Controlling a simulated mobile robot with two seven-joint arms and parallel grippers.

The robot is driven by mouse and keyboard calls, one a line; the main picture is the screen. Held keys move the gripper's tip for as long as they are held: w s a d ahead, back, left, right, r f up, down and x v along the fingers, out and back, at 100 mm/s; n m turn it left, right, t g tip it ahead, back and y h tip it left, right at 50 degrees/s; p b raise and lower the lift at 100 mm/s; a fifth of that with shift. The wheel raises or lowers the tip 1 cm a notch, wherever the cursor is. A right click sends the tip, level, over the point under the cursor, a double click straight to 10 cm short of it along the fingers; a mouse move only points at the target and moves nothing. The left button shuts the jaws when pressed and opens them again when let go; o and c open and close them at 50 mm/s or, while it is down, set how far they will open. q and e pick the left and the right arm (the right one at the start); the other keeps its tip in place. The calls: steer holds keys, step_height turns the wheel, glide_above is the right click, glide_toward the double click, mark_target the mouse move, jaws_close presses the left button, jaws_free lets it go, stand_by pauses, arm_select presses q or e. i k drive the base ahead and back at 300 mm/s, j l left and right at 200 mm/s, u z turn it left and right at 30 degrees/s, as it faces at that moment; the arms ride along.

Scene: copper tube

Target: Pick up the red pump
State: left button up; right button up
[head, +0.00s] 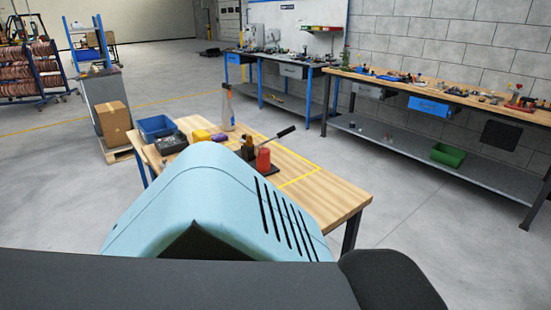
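A small red upright cylinder-shaped thing (263,160) stands on the wooden table (325,200) in the middle of the head view. It is the only red thing on this table that fits the red pump, but it is too small to be sure. A dark lever with a long black handle (285,132) rises close behind it, and a dark base shows under it. I cannot tell whether these parts belong together. The lower part of the table is hidden by a light blue shell in front. Neither of my grippers is in view.
A spray bottle (228,108), a blue bin (157,127), a dark box of parts (171,143) and a yellow item (201,136) share the table. Its right part, with a yellow outline, is bare. Long workbenches (430,90) line the wall; open floor lies between.

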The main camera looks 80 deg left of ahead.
mark_target(259, 158)
steer(key=i+j+u, duration=0.15)
steer(key=i+u, duration=0.3)
steer(key=i+l+u, duration=0.1)
steer(key=i+u, duration=0.35)
steer(key=i, duration=0.2)
steer(key=i+u, duration=0.25)
steer(key=u, duration=0.15)
steer(key=i+l+u, duration=0.1)
steer(key=i+u, duration=0.3)
steer(key=i+l+u, duration=0.1)
steer(key=u, duration=0.3)
steer(key=i+l+u, duration=0.1)
steer(key=u, duration=0.35)
steer(key=i+l+u, duration=0.1)
steer(key=u, duration=0.35)
steer(key=i+l+u, duration=0.2)
steer(key=u, duration=0.2)
steer(key=i+l+u, duration=0.15)
steer(key=u, duration=0.2)
steer(key=i+l+u, duration=0.1)
steer(key=u, duration=0.2)
steer(key=i+l+u, duration=0.1)
steer(key=l+u, duration=0.25)
steer(key=j, duration=0.1)
